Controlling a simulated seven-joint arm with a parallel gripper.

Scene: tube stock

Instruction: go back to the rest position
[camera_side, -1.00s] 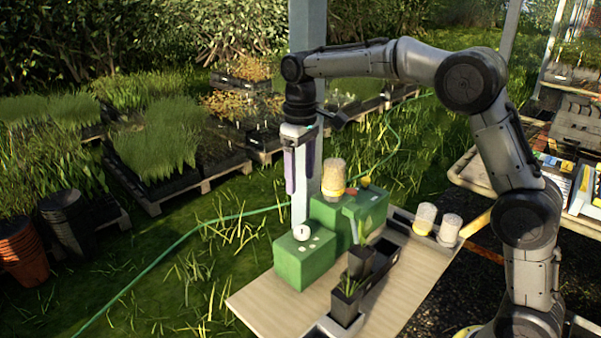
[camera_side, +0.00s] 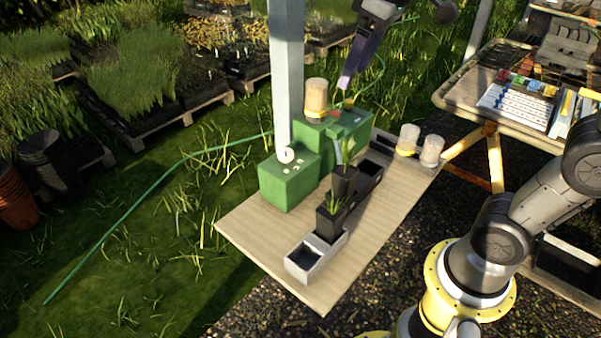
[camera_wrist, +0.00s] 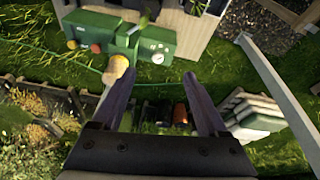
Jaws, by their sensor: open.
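My gripper (camera_side: 346,80) is at the top of the side view, raised above the green machine, with its purple fingers pointing down. In the wrist view my gripper (camera_wrist: 163,100) shows two purple fingers spread apart with nothing held between them. The green machine (camera_side: 287,188) stands on the wooden table (camera_side: 255,225), with a tan-filled jar (camera_side: 316,97) on its top.
A tray (camera_side: 302,262) with dark pots (camera_side: 328,222) lies along the table. Two tan-filled cups (camera_side: 408,138) stand at the table's right. A grey post (camera_side: 287,60) rises beside the machine. A second table (camera_side: 455,97) with trays stands at the right.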

